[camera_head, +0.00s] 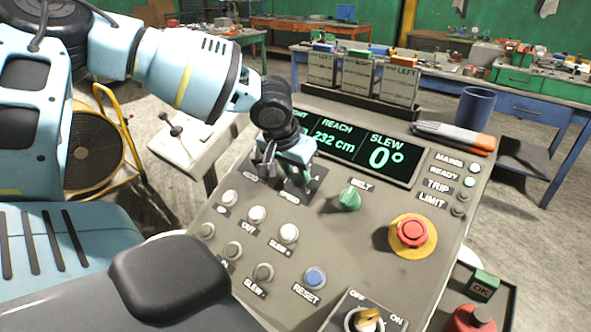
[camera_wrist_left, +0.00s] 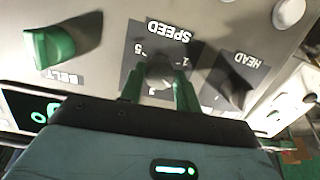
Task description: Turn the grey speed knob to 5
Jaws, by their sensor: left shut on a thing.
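The grey speed knob (camera_wrist_left: 159,72) sits on a dark dial plate labelled SPEED, upside down in the left wrist view. A 5 shows at the plate's left and smaller numerals at its right. My left gripper (camera_wrist_left: 159,92) has its two green fingers on either side of the knob and is shut on it. In the head view the left gripper (camera_head: 287,172) reaches down to the console below the display, and hides the knob. The knob's pointer cannot be made out, so its setting is unclear. My right gripper is out of view.
The green BELT knob (camera_head: 350,197) stands to the right, also seen in the wrist view (camera_wrist_left: 50,46). A red stop button (camera_head: 411,231), blue RESET button (camera_head: 315,278) and several pale buttons share the console. The display (camera_head: 350,145) reads REACH 232 cm, SLEW 0°. A blue mug (camera_head: 475,107) stands behind.

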